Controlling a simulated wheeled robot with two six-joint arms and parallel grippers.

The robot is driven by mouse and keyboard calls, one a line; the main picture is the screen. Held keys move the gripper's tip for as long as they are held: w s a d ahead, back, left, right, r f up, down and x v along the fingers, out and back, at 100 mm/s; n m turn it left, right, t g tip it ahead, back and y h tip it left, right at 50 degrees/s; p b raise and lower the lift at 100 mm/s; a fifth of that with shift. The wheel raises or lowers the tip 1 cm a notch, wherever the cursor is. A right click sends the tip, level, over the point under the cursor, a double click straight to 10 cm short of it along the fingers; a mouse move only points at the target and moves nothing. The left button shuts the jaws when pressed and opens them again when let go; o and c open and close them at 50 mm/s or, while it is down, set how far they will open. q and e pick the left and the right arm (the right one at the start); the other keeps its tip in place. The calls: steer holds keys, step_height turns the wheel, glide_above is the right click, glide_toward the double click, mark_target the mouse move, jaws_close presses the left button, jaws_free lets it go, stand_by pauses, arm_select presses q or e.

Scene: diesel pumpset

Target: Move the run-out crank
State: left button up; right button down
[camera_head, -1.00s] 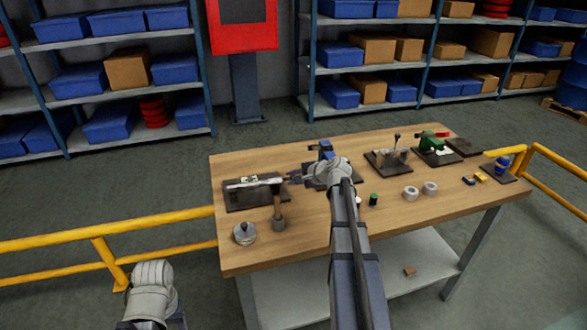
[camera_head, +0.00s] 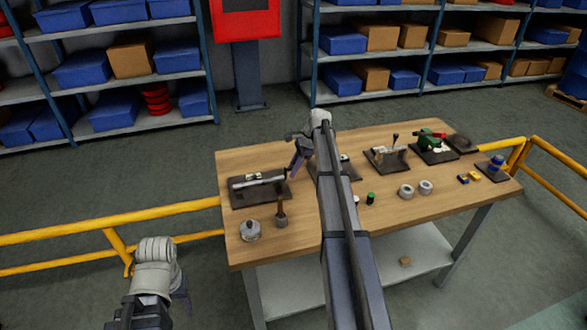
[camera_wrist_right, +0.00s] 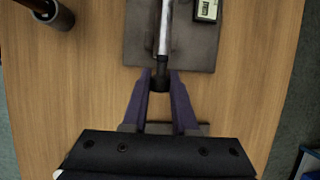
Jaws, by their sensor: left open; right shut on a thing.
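A silver rod with a dark end (camera_wrist_right: 162,30), which looks like the run-out crank, lies over a dark plate (camera_wrist_right: 138,52) in the right wrist view. In the head view the rod (camera_head: 258,181) and plate (camera_head: 240,202) are at the table's left. My right gripper (camera_wrist_right: 160,80) has its purple fingers on either side of the dark end piece and is shut on it. In the head view this gripper (camera_head: 298,160) is beside the plate's right end, pointing down. My left gripper (camera_head: 181,284) is low at the left, off the table, open and mostly hidden by its wrist.
A wooden-handled tool in a grey cup (camera_head: 281,217) and a grey round lidded part (camera_head: 250,231) stand in front of the plate. More dark plates with fixtures (camera_head: 386,159) and two grey rings (camera_head: 406,191) are to the right. Yellow rails (camera_head: 160,215) flank the table.

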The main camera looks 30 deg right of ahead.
steer(key=shift+w+g, duration=0.2)
steer(key=shift+g, duration=0.3)
steer(key=c, duration=0.7)
jaws_free()
steer(key=p+v, duration=0.7)
steer(key=shift+d+r, duration=0.2)
steer(key=shift+r, duration=0.15)
